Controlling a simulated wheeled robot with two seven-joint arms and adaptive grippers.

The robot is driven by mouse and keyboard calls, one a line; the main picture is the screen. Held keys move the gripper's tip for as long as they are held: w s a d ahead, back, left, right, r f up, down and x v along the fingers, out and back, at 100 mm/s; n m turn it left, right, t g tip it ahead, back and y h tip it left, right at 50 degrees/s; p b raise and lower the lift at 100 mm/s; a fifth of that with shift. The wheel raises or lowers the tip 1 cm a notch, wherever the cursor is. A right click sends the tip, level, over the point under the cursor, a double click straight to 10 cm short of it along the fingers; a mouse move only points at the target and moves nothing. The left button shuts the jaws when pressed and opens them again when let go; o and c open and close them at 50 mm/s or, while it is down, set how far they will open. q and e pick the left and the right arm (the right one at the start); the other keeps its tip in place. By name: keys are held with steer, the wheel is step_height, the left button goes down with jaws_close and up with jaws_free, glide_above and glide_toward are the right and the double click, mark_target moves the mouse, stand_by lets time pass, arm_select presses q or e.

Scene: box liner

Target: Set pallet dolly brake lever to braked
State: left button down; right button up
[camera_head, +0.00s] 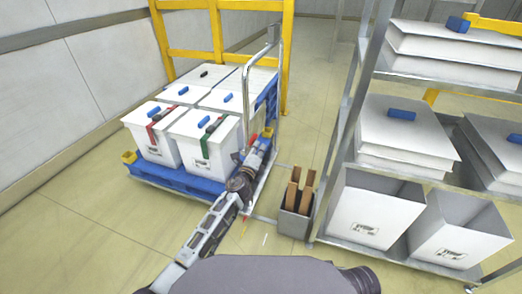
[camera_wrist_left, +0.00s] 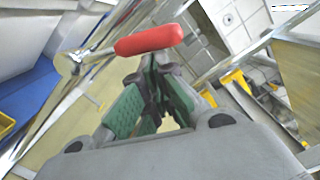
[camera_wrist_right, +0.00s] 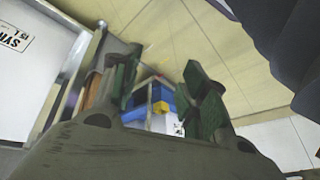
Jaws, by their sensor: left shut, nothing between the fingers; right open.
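The blue pallet dolly (camera_head: 180,180) stands at centre left in the head view, loaded with several lidded white boxes (camera_head: 205,138). Its metal push handle (camera_head: 246,105) rises on its right side. My left gripper (camera_head: 265,137) is at the dolly's right side, near the foot of the handle. In the left wrist view, a red lever grip (camera_wrist_left: 148,40) on a metal rod lies just beyond the left fingertips (camera_wrist_left: 152,85). These are shut and empty; contact with the grip is unclear. My right gripper (camera_wrist_right: 162,85) is open and empty in the right wrist view. The brake setting is unclear.
A grey bin with brown pieces (camera_head: 296,222) stands on the floor right of the dolly. A metal rack (camera_head: 345,125) with white boxes and open bins fills the right. A yellow rail frame (camera_head: 218,40) stands behind the dolly. The floor at left front is clear.

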mark_target(252, 138)
arm_select(q)
steer(key=a+r+n+p, duration=0.2)
steer(key=n, duration=0.1)
steer(key=shift+w+a, duration=0.1)
steer(key=shift+w, duration=0.25)
steer(key=shift+w+a+r+n+p, duration=0.2)
steer(key=shift+a+r+n+p, duration=0.15)
steer(key=shift+a+n+p, duration=0.4)
steer(key=shift+a+n, duration=0.1)
steer(key=shift+n, duration=0.45)
arm_select(e)
steer(key=shift+s+d+r+g+h, duration=0.2)
steer(key=shift+d+r+g+h, duration=0.1)
steer(key=shift+d+r, duration=0.2)
steer(key=shift+s+d+r+g+h, duration=0.2)
steer(key=shift+d+r+g, duration=0.1)
steer(key=shift+d+r, duration=0.15)
steer(key=shift+f, duration=0.15)
steer(key=shift+w+d+r, duration=0.1)
steer(key=shift+r, duration=0.1)
